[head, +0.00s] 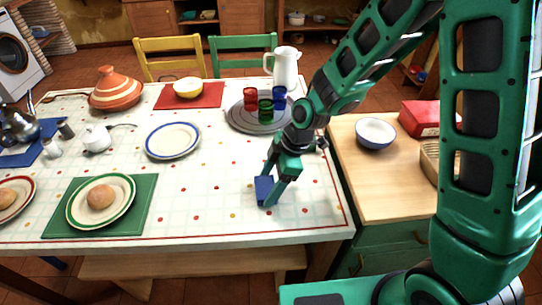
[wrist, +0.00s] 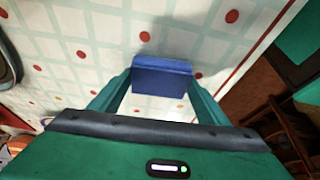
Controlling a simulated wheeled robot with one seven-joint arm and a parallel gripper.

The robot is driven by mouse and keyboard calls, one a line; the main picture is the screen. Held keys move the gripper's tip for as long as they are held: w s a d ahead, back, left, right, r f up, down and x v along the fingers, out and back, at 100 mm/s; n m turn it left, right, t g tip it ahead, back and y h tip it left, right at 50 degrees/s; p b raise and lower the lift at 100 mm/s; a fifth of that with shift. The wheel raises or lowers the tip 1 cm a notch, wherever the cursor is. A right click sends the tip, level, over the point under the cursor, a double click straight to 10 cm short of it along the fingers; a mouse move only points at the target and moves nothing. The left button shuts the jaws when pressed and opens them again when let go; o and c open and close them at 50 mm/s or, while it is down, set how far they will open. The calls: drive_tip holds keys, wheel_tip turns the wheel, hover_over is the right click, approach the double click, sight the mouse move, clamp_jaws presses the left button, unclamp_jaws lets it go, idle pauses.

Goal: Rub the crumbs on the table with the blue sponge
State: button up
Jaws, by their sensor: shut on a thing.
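The blue sponge (head: 263,189) is a small block between the fingers of my gripper (head: 269,194), low over the front right part of the table (head: 225,218). In the wrist view the sponge (wrist: 163,79) spans between the two green fingertips of my gripper (wrist: 162,84). The gripper is shut on it. I cannot tell whether the sponge's underside touches the cloth. The white tablecloth has a printed grid with red and pale dots. I cannot tell any crumbs from these dots, and my gripper hides part of the cloth.
A blue-rimmed plate (head: 173,141) lies left of my gripper. A round grey tray (head: 236,122) with coloured cups stands behind it. A green mat (head: 140,218) with a plate and bun is at front left. A wooden counter (head: 372,185) adjoins on the right. Cloth left of my gripper is clear.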

drive_tip(key=shift+a+r, duration=0.1)
drive_tip(key=shift+r, duration=3.95)
